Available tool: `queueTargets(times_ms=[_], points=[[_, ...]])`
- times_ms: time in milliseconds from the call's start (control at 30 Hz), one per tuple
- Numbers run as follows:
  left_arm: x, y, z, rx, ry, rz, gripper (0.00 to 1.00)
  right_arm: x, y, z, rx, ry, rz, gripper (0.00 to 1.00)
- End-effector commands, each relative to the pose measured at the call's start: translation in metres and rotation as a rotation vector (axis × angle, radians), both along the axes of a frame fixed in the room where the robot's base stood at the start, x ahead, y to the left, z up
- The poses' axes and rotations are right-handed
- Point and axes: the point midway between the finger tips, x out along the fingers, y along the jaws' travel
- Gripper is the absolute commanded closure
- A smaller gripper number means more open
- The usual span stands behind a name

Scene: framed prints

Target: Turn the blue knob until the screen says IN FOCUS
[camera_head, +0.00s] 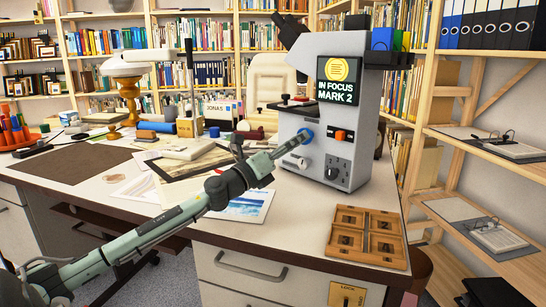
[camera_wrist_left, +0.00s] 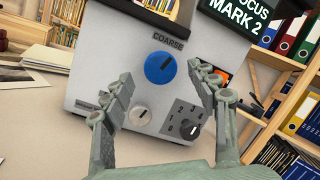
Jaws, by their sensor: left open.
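The grey instrument (camera_head: 330,110) stands on the desk. Its screen (camera_head: 341,82) shows a yellow disc and reads "IN FOCUS MARK 2"; part of it shows in the wrist view (camera_wrist_left: 236,17). My right gripper is not in view.
A white knob (camera_wrist_left: 140,115) and a black dial (camera_wrist_left: 187,129) sit below the blue knob, and an orange switch (camera_head: 341,135) to its right. A wooden tray (camera_head: 366,237) lies at the desk's front right. Papers (camera_head: 245,206) lie under my left arm. Shelves (camera_head: 490,140) stand at right.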

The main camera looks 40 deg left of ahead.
Motion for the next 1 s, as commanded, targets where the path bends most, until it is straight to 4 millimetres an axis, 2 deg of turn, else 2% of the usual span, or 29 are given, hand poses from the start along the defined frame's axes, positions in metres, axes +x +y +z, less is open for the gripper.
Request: queueTargets(times_ms=[33, 300, 500, 667, 1000], points=[[-0.009, 0.000, -0.006, -0.003, 0.005, -0.002, 0.41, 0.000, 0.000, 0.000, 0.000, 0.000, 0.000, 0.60], [-0.054, 0.006, -0.015, -0.004, 0.003, 0.001, 0.41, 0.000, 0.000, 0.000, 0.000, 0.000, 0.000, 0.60], [-0.077, 0.008, -0.020, -0.003, 0.000, -0.001, 0.41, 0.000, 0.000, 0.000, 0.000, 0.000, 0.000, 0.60], [-0.084, 0.009, -0.020, 0.000, -0.001, 0.001, 0.41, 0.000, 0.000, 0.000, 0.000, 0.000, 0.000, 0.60], [-0.084, 0.009, -0.020, 0.000, -0.001, 0.000, 0.41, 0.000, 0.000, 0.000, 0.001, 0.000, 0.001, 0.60]])
